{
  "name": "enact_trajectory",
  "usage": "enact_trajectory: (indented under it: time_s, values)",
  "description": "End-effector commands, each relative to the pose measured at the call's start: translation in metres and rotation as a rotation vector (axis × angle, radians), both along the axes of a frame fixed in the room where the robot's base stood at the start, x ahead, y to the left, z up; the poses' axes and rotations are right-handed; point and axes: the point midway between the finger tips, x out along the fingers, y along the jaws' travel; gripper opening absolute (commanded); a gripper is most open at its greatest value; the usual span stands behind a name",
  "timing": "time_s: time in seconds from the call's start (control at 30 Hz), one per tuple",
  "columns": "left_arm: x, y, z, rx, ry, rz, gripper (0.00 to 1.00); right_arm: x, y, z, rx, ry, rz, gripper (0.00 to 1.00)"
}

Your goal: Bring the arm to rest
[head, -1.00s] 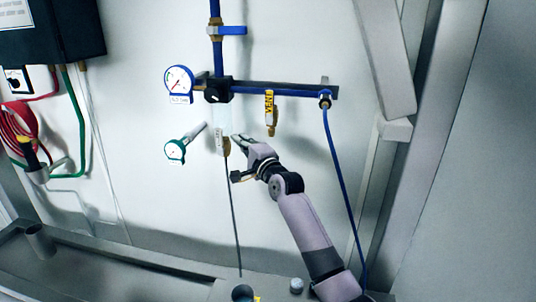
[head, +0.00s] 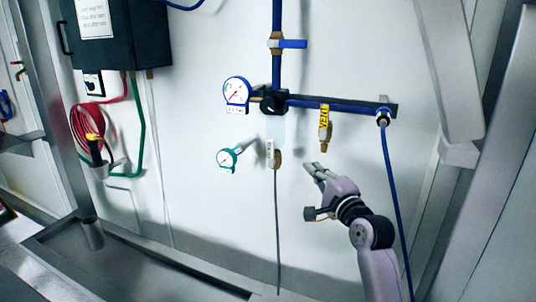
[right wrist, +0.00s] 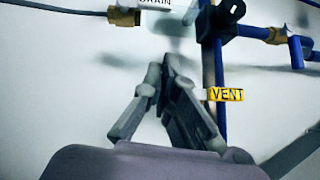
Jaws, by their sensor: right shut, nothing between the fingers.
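My right gripper (head: 314,168) is in front of the white wall in the head view, below the yellow-tagged vent valve (head: 324,128) and right of the drain fitting (head: 277,159). Its fingers are shut with nothing between them, and it looks apart from the pipes. In the right wrist view the closed fingertips (right wrist: 168,62) point up the picture, between the brass drain fitting (right wrist: 124,16) and the yellow VENT tag (right wrist: 227,93). My left gripper is not in view.
Blue piping (head: 340,104) carries a white gauge (head: 237,92) and a blue-handled valve (head: 291,44). A teal gauge (head: 227,159) sits lower left. A blue hose (head: 394,190) hangs behind my right arm. A dark box (head: 122,42) and red cable (head: 88,130) are at left.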

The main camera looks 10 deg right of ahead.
Motion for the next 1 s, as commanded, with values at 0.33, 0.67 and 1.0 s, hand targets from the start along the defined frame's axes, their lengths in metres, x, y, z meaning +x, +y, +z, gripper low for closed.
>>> enact_trajectory:
  time_s: [0.33, 0.67, 1.0]
  values:
    - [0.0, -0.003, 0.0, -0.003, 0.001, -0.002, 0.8, -0.084, 0.031, -0.163, -0.581, 0.299, 0.086, 0.0]
    - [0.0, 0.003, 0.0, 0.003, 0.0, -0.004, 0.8, -0.261, 0.044, -0.308, -1.281, 0.61, 0.453, 0.0]
    - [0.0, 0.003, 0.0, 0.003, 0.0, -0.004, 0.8, -0.382, 0.038, -0.346, -1.595, 0.728, 0.799, 0.0]
